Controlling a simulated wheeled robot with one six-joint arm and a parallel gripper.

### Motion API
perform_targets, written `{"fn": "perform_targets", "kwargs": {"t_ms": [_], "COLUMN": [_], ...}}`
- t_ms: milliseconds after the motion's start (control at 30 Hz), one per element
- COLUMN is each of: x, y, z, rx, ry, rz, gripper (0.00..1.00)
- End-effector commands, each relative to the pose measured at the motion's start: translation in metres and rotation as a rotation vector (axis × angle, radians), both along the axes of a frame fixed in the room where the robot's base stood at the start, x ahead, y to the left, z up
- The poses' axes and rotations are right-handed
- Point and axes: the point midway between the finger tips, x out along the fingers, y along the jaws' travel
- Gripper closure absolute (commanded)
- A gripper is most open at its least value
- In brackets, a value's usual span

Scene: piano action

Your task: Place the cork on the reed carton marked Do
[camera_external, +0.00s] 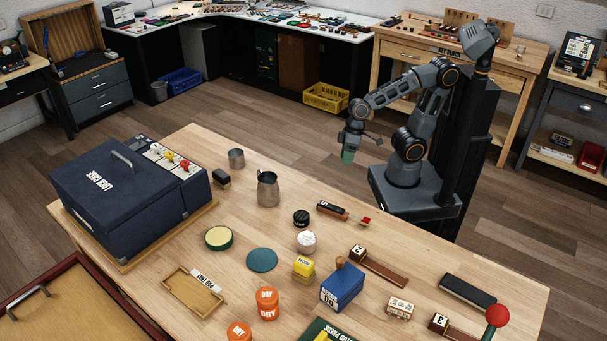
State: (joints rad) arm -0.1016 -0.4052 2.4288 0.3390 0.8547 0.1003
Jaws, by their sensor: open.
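The blue reed carton (342,291) stands on the wooden table, right of the middle, with white lettering that seems to read Reeds Do. A small brown piece that looks like the cork (340,262) shows at the carton's back top edge. It seems to rest on the carton, but its lower end is hard to make out. My gripper (348,156) is open, pointing down beyond the table's far edge, well apart from the carton and the cork. A greenish part shows at its tip, too small to tell apart.
A yellow box (303,267) and a white-topped jar (306,241) stand left of the carton. Orange tubs (267,302), a metal jug (268,189) and a large blue case (115,190) are farther left. Wooden pieces numbered 2 (378,266) and 3 lie to the right.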

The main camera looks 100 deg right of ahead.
Motion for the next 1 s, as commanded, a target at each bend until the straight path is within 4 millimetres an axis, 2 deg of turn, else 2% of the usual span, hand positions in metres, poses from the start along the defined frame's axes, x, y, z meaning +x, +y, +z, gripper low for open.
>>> {"fn": "perform_targets", "kwargs": {"t_ms": [33, 100, 200, 300, 667, 767, 867, 1000], "x": [-0.006, -0.014, -0.021, -0.026, -0.027, -0.027, -0.028, -0.03], "y": [-0.018, -0.039, -0.059, -0.07, -0.073, -0.073, -0.072, -0.069], "z": [-0.001, -0.003, -0.005, -0.005, -0.005, 0.002, 0.017, 0.053], "rx": [-0.072, -0.166, -0.257, -0.307, -0.325, -0.324, -0.323, -0.32], "ry": [-0.013, -0.022, -0.023, -0.021, -0.021, -0.02, -0.017, -0.012], "rz": [0.026, 0.067, 0.106, 0.127, 0.136, 0.136, 0.138, 0.143], "gripper": [0.51, 0.51, 0.51, 0.51, 0.51, 0.51, 0.51, 0.51]}}
